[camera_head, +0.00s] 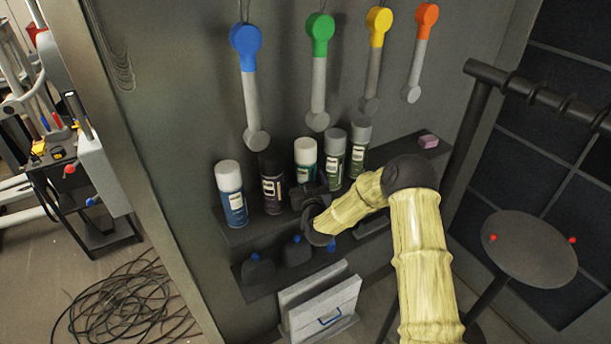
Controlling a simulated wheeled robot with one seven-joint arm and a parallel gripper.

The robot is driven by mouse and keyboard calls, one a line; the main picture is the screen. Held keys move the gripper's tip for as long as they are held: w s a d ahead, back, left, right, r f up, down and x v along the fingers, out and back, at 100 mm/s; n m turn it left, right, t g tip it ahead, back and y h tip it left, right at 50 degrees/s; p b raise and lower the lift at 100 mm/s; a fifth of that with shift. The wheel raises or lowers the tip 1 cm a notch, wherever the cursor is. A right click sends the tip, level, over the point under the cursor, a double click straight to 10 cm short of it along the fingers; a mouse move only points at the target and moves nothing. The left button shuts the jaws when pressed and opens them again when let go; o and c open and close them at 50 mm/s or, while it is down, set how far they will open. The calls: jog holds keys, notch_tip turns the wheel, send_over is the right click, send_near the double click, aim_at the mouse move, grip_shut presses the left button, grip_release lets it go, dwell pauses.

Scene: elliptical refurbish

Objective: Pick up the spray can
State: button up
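Several spray cans stand upright in a row on the upper shelf. From the left: a blue can with a white cap (232,205), a black can with a dark cap (272,188), a teal can with a white cap (305,158), and two green cans with grey caps (334,160) (359,150). My dark gripper (300,196) is at the shelf, in front of the teal can and just right of the black can. It hides the teal can's lower part. The fingers blend into the dark shelf, so I cannot tell whether they are open or touch a can.
A pink block (428,141) lies at the shelf's right end. Dark bottles with blue caps (297,252) stand on the lower shelf. Coloured wrench-like tools (319,70) hang above the cans. A round stool (530,248) is at right, cables (130,305) on the floor at left.

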jog(key=c, duration=1.2)
jog(key=shift+s+d+r+b, duration=0.1)
jog(key=shift+r+b, duration=0.1)
jog(key=shift+b, duration=0.25)
